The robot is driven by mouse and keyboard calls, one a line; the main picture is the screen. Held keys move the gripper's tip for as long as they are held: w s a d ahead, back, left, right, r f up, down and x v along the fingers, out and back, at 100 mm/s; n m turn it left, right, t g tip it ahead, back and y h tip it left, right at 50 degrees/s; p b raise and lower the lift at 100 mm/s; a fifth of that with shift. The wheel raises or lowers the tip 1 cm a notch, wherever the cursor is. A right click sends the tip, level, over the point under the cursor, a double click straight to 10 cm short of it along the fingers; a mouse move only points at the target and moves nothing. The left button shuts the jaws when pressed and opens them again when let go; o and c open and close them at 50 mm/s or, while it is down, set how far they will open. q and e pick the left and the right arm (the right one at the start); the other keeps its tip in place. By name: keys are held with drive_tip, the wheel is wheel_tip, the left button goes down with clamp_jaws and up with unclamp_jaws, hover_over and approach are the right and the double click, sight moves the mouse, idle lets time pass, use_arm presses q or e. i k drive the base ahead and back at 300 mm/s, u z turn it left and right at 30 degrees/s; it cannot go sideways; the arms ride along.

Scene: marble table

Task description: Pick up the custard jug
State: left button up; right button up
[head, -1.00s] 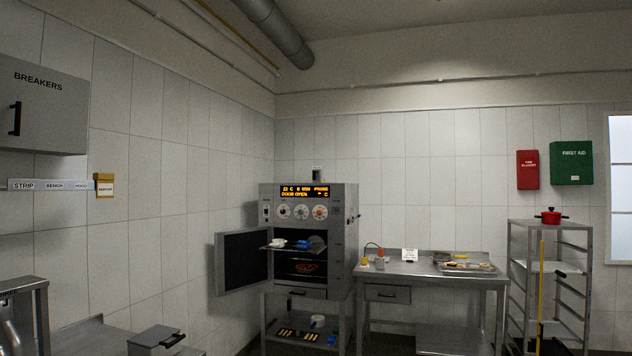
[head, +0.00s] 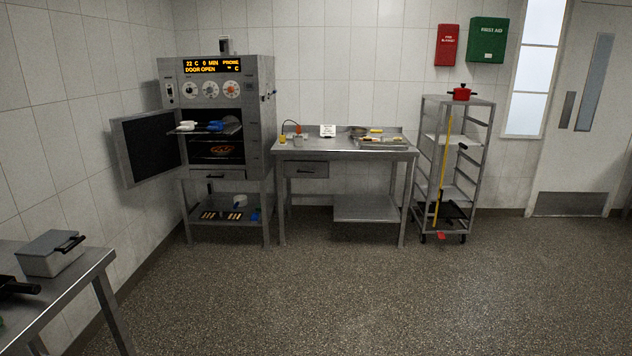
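I cannot pick out the custard jug for certain. A small white vessel (head: 240,200) stands on the lower shelf under the oven, too small to tell if it is a jug. A small grey container (head: 298,140) stands at the left of the steel table, also too small to make out. White items (head: 186,126) and blue items (head: 214,126) lie on the oven's upper rack. Neither of my grippers is in view.
The oven (head: 255,110) stands with its door (head: 148,148) open to the left. A counter with a lidded grey box (head: 45,256) is at left. The floor (head: 350,290) is clear.

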sight(226, 47)
drive_tip(key=z, duration=0.15)
drive_tip(key=i, duration=2.5)
drive_tip(key=u, duration=0.4)
drive_tip(key=i, duration=2.65)
drive_tip(key=u, duration=0.7)
